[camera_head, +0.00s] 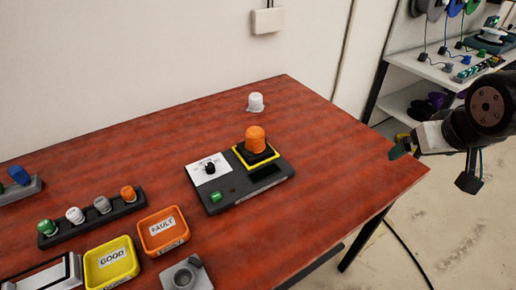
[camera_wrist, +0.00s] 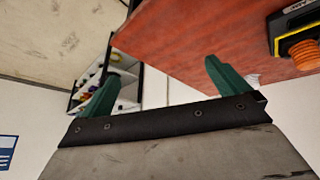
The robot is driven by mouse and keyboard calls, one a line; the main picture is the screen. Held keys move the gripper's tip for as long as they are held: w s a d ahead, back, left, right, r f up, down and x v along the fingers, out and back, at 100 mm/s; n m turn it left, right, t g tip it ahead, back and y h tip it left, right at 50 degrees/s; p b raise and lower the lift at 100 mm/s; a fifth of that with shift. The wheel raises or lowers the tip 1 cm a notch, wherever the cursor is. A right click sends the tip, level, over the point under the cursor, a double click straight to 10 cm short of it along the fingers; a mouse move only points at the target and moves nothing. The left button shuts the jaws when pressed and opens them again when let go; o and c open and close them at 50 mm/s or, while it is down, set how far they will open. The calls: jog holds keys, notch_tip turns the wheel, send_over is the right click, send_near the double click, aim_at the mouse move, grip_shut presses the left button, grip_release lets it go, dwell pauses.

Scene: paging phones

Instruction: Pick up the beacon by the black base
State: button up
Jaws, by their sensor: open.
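An orange beacon (camera_head: 255,139) stands upright on a black base (camera_head: 255,155) inside a yellow-edged square on the dark grey test unit (camera_head: 222,203). In the wrist view, part of an orange ribbed beacon (camera_wrist: 302,52) shows at the right edge, beside a yellow and black edge (camera_wrist: 290,22). My gripper (camera_head: 400,150) is off the right side of the table, well apart from the beacon. In the wrist view its green fingers (camera_wrist: 163,80) are spread, with nothing between them.
The red table (camera_head: 330,150) is clear between the test unit and its right edge. A white beacon (camera_head: 255,103) stands behind. A rack (camera_head: 90,222) of coloured beacons, a yellow GOOD tray (camera_head: 110,277) and an orange FAULT tray (camera_head: 155,246) are left. Shelves (camera_head: 420,72) stand back right.

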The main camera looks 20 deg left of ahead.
jog(key=w+a+f+n+t+y, duration=0.2)
jog(key=w+a+f+n+y, duration=0.15)
jog(key=w+a, duration=0.45)
jog(key=n+g+y, duration=0.1)
jog(key=n+y, duration=0.4)
jog(key=y, duration=0.3)
send_near(262, 147)
jog(key=x, duration=0.5)
jog(key=shift+s+a+r, duration=0.2)
jog(key=shift+s+a, duration=0.05)
jog(key=x, duration=0.7)
jog(key=shift+w+a+f, duration=0.1)
jog(key=shift+w+f, duration=0.15)
jog(key=c, duration=1.1)
